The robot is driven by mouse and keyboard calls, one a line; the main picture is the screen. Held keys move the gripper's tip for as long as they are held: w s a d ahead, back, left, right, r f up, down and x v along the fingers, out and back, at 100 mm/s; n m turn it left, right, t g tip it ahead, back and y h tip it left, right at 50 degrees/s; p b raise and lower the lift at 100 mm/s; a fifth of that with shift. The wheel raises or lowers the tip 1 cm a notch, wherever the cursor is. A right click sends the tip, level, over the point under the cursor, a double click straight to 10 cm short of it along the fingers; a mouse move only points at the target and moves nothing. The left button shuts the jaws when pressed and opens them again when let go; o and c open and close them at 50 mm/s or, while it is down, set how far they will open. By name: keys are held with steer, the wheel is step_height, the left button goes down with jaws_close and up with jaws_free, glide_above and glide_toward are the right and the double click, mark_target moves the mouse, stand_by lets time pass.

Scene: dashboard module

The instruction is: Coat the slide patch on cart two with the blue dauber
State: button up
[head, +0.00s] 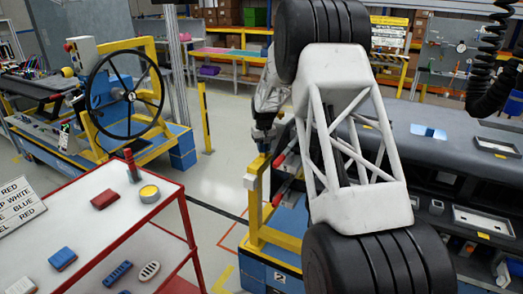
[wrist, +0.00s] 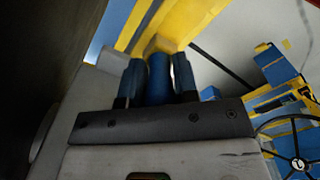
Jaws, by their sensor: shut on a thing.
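My gripper (head: 263,137) is beside the yellow upright of cart two (head: 268,238), which has a blue base marked 2. In the wrist view my gripper (wrist: 159,62) is shut on the blue dauber (wrist: 159,82), a blue cylinder between the two blue-faced fingers. The dauber's far end points toward the yellow frame. Whether it touches the frame cannot be told. My arm hides part of cart two and the dashboard.
A red-framed table (head: 85,225) at the left holds a red dauber (head: 132,167), a yellow-topped tin (head: 149,193), blocks and a sign (head: 17,203). Another cart with a black steering wheel (head: 122,95) stands behind it. Red-tipped rods (head: 279,160) jut near my gripper. Floor between is clear.

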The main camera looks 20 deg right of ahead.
steer(key=shift+r, duration=3.95)
